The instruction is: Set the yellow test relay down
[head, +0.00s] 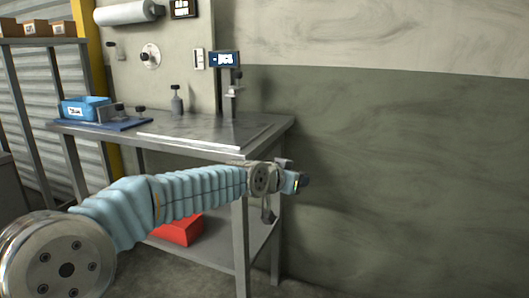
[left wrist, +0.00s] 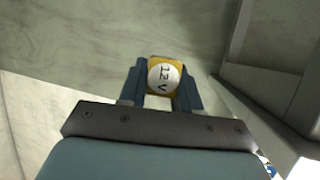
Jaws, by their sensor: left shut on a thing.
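The yellow test relay (left wrist: 162,77) shows in the left wrist view, with a round white label reading "12 V". My left gripper (left wrist: 162,88) is shut on it, with a blue-grey finger on each side. In the head view my left arm comes in from the left in a pale blue sleeve, and my left gripper (head: 298,181) is in front of the workbench's right end. The relay cannot be made out in the head view. My right gripper is in neither view.
A metal workbench (head: 190,127) stands against the wall, with a light flat plate (head: 205,137) on top. A blue bin (head: 84,108) and a blue mat are at its left. A red box (head: 178,232) sits on the lower shelf.

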